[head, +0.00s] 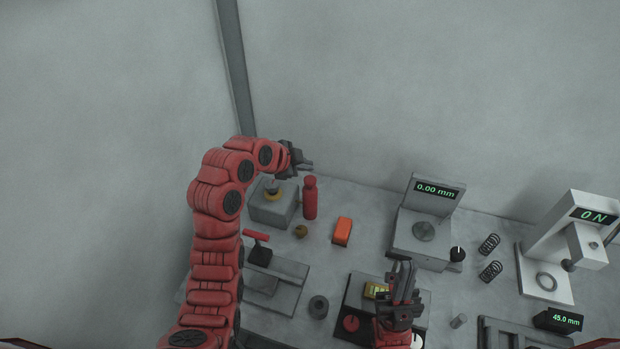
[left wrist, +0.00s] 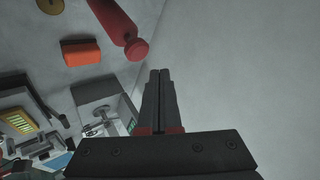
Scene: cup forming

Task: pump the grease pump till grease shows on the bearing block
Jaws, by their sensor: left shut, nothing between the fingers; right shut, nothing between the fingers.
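A grey block (head: 273,209) with a yellowish ring and a small dark stem on top stands at the back left. A red cylinder with a round cap (head: 310,199) stands just right of it and shows in the left wrist view (left wrist: 113,18). I cannot tell for sure which of these is the grease pump or the bearing block. My left gripper (head: 306,164) is shut and empty, above and slightly right of the grey block, apart from it. Its shut fingers show in the left wrist view (left wrist: 160,80). My right gripper (head: 404,268) is shut and empty over the front middle.
A brass knob-like piece (head: 301,231) and an orange box (head: 342,231) lie near the red cylinder. A red-handled black fixture (head: 258,254) is at left. A gauge reading 0.00 mm (head: 437,190), springs (head: 489,244) and a 0 N press (head: 560,230) stand right.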

